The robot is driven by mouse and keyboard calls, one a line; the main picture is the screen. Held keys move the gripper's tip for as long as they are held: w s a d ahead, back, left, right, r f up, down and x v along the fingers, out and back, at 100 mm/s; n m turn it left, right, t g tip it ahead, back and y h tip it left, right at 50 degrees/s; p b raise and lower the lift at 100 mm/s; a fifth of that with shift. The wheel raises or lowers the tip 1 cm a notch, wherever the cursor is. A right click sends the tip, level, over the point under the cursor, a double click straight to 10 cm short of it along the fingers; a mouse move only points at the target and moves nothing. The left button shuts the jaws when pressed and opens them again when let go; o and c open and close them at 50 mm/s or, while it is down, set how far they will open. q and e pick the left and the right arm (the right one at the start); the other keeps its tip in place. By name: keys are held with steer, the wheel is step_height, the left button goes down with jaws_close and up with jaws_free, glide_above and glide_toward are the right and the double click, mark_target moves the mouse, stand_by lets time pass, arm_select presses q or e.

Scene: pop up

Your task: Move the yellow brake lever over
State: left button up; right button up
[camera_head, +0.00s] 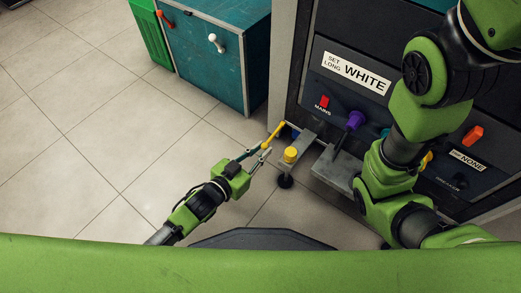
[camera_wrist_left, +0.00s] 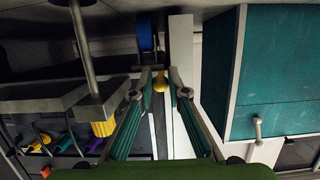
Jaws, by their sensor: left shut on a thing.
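The yellow brake lever (camera_head: 273,134) rises at a slant beside the left edge of the dark machine panel. My left gripper (camera_head: 262,154) reaches in from the lower left, with its fingers at the lever's near end. In the left wrist view, the yellow end of the lever (camera_wrist_left: 160,83) sits between the two green fingers (camera_wrist_left: 159,88), which are shut on it. My right arm stands in front of the panel on the right; its gripper cannot be seen.
A yellow knob (camera_head: 290,154) on a grey bracket is close right of the lever. A purple knob (camera_head: 355,120), a red MAINS switch (camera_head: 325,101) and an orange switch (camera_head: 473,135) are on the panel. A teal cabinet (camera_head: 205,65) stands behind. Floor (camera_head: 90,130) at left is clear.

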arm_select(q)
steer(key=shift+f, duration=0.15)
steer(key=shift+o, duration=0.2)
steer(key=shift+f, duration=0.45)
steer(key=shift+c, duration=0.2)
steer(key=o, duration=0.9)
steer(key=shift+r, duration=0.1)
steer(key=v, duration=1.2)
